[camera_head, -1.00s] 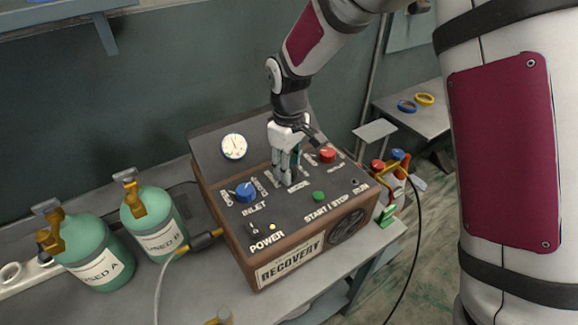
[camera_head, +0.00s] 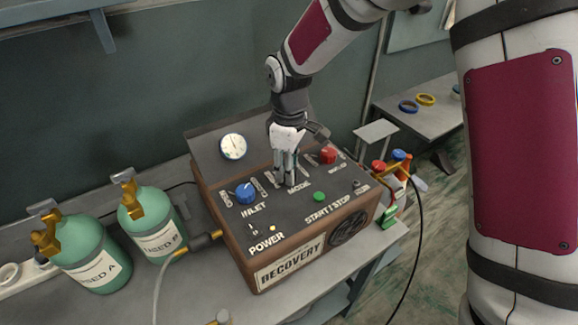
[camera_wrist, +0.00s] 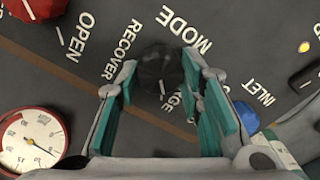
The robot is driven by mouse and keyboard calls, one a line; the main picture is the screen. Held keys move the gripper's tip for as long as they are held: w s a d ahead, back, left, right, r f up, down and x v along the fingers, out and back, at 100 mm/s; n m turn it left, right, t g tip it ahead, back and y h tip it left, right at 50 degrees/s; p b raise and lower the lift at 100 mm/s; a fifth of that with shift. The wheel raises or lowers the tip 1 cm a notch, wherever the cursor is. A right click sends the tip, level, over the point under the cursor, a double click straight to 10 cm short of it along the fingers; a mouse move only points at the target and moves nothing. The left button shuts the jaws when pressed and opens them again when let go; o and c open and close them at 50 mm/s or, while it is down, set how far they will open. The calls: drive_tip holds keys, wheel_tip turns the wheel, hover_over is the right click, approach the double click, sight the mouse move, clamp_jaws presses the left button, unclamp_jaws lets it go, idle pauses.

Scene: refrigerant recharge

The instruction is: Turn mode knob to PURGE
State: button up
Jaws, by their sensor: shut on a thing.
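The black mode knob (camera_wrist: 160,70) sits between the teal finger pads of my gripper (camera_wrist: 160,90) in the wrist view. My gripper is shut on it. A short white mark shows on the knob's lower edge, toward the gripper. The RECOVER label (camera_wrist: 118,50) is left of the knob, and the PURGE label (camera_wrist: 188,100) is partly hidden by the right finger. The mark lies between these labels; I cannot tell its exact setting. In the head view, my gripper (camera_head: 287,180) points down onto the recovery machine (camera_head: 290,262) and hides the knob above the MODE label.
A blue inlet knob (camera_head: 246,192) is left of my gripper and a red knob (camera_head: 328,156) is right. A green button (camera_head: 320,196) lies in front. A gauge (camera_head: 233,147) is behind. Two green tanks (camera_head: 92,255) (camera_head: 155,225) stand at left.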

drive_tip(key=o, duration=1.2)
drive_tip(key=shift+c, duration=0.2)
wheel_tip(320, 180, up, 12)
